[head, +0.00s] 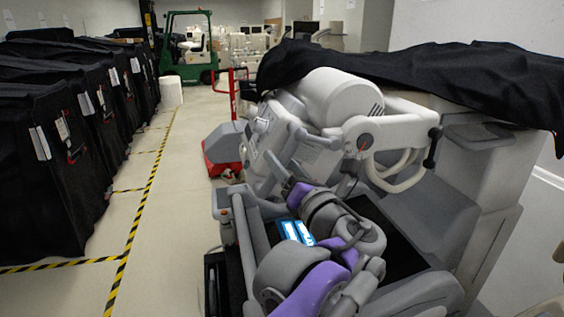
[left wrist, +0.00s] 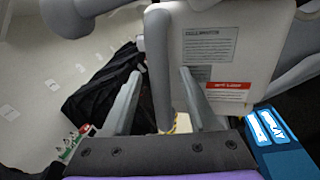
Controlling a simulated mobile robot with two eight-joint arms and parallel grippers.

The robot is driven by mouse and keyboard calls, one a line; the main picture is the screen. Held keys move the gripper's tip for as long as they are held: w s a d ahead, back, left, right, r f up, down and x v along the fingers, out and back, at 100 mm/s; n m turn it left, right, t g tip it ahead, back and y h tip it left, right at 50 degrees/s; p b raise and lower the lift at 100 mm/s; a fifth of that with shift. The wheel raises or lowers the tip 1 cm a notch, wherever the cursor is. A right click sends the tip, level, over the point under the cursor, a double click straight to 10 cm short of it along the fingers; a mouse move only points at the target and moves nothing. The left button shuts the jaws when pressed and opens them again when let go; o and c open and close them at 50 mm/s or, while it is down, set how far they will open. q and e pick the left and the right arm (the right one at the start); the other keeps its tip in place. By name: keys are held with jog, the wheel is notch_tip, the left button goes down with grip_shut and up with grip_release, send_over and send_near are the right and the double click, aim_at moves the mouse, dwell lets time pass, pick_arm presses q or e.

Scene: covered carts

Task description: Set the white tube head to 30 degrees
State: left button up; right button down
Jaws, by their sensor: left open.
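The white tube head (head: 340,95) is on the covered cart at the right, a rounded housing with a boxy lower part and a grey handle frame. It sits tilted; I cannot read its angle. My left gripper (head: 278,168) is just below and in front of the boxy part in the head view. In the left wrist view the left gripper (left wrist: 158,85) is open, with nothing held between its fingers. A white labelled panel (left wrist: 212,60), apparently part of the head, stands close beyond the fingers, and a grey bar (left wrist: 160,75) shows between them. Contact is unclear. My right gripper is not in view.
Black cloth (head: 460,75) drapes the cart's top. A blue lit screen (head: 296,232) lies below the head, close to my left arm. A white looped handle (head: 400,175) sticks out at the right. Black covered carts (head: 45,150) line the left; the aisle floor (head: 180,240) is free.

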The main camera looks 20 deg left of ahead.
pick_arm(q)
jog(key=v, duration=0.9)
jog(key=shift+s+d+b, duration=0.25)
jog(key=shift+s+b, duration=0.1)
jog(key=shift+b, duration=0.05)
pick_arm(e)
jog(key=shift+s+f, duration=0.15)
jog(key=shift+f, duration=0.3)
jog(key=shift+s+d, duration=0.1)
